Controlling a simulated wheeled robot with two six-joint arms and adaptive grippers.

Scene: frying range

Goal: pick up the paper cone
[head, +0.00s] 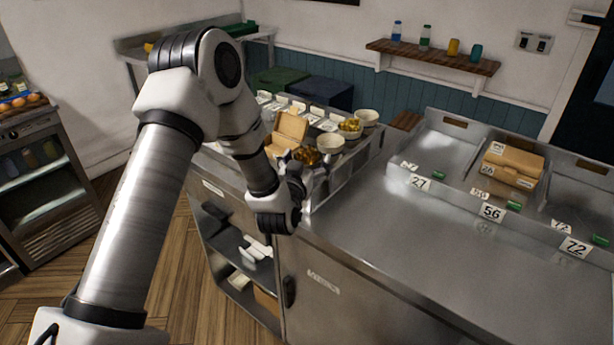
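My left arm reaches in from the left to the corner of the steel counter. My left gripper (297,186) is small and dark beside the counter's front edge, partly hidden by my wrist; I cannot see whether its fingers are open or shut. I cannot make out a paper cone for certain. Some white pieces (256,249) lie on the open shelf below the counter, too small to identify. My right gripper is not in view.
An open cardboard box (291,127) and bowls (330,144) with food stand behind my wrist. The steel counter (400,240) to the right is bare in front. Number cards (492,212) and a closed carton (513,163) are at its back.

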